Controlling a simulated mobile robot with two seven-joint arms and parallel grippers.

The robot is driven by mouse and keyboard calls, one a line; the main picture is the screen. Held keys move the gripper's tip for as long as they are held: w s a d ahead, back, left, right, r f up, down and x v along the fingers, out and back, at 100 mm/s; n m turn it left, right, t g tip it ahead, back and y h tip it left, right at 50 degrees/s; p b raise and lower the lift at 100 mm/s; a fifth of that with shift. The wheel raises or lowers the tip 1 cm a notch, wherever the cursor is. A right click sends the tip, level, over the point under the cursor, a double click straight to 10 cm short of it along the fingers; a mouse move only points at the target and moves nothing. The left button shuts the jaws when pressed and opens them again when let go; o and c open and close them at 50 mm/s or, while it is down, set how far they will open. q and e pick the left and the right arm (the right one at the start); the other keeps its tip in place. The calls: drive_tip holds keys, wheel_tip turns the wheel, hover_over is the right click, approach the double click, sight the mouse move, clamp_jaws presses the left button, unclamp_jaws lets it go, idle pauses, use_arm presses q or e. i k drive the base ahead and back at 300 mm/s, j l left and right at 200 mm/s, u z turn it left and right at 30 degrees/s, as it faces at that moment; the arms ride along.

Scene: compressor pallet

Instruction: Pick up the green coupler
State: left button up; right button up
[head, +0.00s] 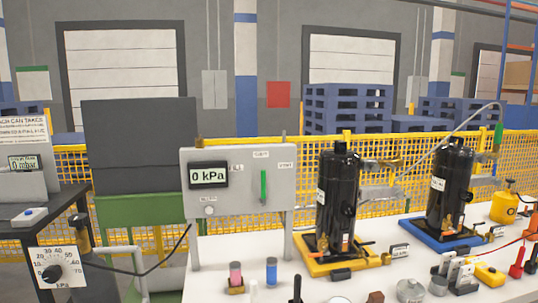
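A small green piece (498,136) is at the far right, at the end of a thin grey hose (455,125) that arcs up from between two black compressors. It looks like the green coupler, but it is too small to make out in detail. A green upright lever or handle (263,186) is on the front of the grey panel (235,220) with the 0 kPa display. Neither of my grippers can be made out in the head view.
One black compressor (338,200) stands on a yellow base (325,266), another (450,190) on a blue base (425,236), both on the white table (220,285). A yellow bottle (505,205) stands at the right. Small parts crowd the front edge. Yellow mesh fencing (400,148) runs behind.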

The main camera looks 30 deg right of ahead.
sight(497, 139)
drive_tip(key=z, duration=2.35)
drive_tip(key=i+l+u, duration=0.1)
drive_tip(key=i+l, duration=0.75)
drive_tip(key=i+l+u, duration=0.15)
drive_tip(key=i+l, duration=0.7)
drive_tip(key=l, duration=0.15)
drive_tip(key=i+l+u, duration=0.15)
drive_tip(key=i+l, duration=0.25)
drive_tip(key=i+l+u, duration=0.1)
drive_tip(key=i+l, duration=0.25)
drive_tip(key=l, duration=0.3)
